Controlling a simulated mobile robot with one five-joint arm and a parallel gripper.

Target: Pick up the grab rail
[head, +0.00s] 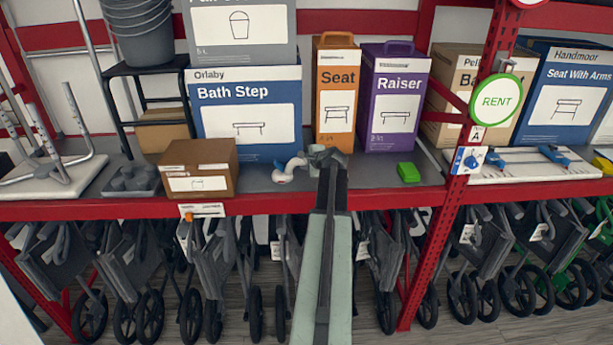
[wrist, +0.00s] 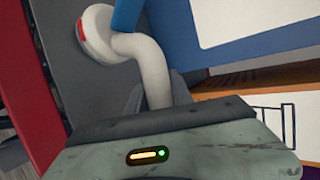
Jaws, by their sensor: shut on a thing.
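The grab rail (head: 291,167) is a short white curved bar with a round end flange that carries a red mark. It is at the grey shelf, in front of the blue Bath Step box and the orange Seat box. My gripper (head: 325,155) is shut on its right end. In the wrist view the rail (wrist: 148,60) runs down into my gripper (wrist: 158,108), with its round flange at upper left. The far part of the rail is hidden by my gripper. I cannot tell whether the flange touches the shelf.
A brown carton (head: 200,170) stands to the left, and a green block (head: 408,172) lies to the right. The Bath Step box (head: 250,90), Seat box (head: 337,70) and purple Raiser box (head: 395,70) stand behind. A red shelf edge (head: 120,210) runs in front, with folded wheeled walkers below.

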